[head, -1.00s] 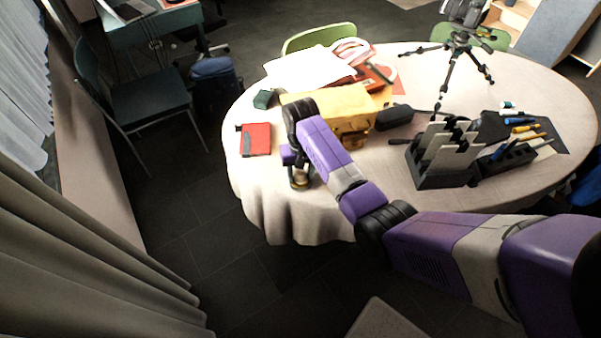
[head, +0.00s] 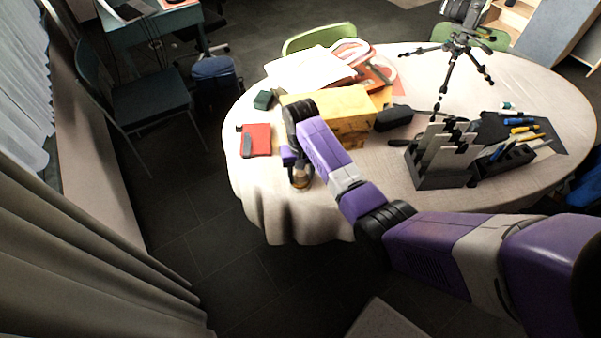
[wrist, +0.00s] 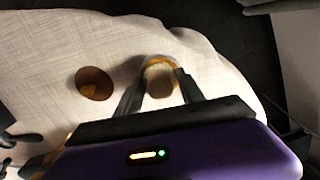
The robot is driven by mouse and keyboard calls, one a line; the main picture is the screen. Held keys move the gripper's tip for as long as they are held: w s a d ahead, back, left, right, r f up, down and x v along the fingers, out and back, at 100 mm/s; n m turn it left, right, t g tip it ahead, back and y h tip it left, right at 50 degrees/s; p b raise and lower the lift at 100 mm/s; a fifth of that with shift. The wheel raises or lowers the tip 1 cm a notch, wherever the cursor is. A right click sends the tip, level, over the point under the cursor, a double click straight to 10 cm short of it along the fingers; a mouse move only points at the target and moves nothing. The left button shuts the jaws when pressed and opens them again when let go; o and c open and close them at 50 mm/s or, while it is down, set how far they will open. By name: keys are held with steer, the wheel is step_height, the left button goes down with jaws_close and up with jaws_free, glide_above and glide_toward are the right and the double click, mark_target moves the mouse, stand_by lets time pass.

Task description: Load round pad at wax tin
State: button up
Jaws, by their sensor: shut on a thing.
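My gripper (wrist: 159,92) is shut on a round pad (wrist: 158,80) with a pale face and a tan-gold rim, seen between the two dark fingers in the wrist view. In the head view my gripper (head: 300,178) hangs over the near left part of the table; the pad is small and unclear there. A round brown dish with a yellowish patch, apparently the wax tin (wrist: 95,84), sits on the cloth left of the fingers in the wrist view, apart from the pad. I cannot make out the tin in the head view.
The white-clothed table (head: 255,195) holds a red book-like item (head: 256,139), a yellow box (head: 345,105) behind my arm, a black slotted rack (head: 440,170), and a tripod (head: 455,60). The table edge is close to my gripper. Cloth around the tin is bare.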

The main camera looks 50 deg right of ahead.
mark_target(300, 172)
steer(key=shift+w+r+p, duration=0.1)
steer(key=shift+r+p, duration=1.95)
steer(key=shift+r, duration=1.3)
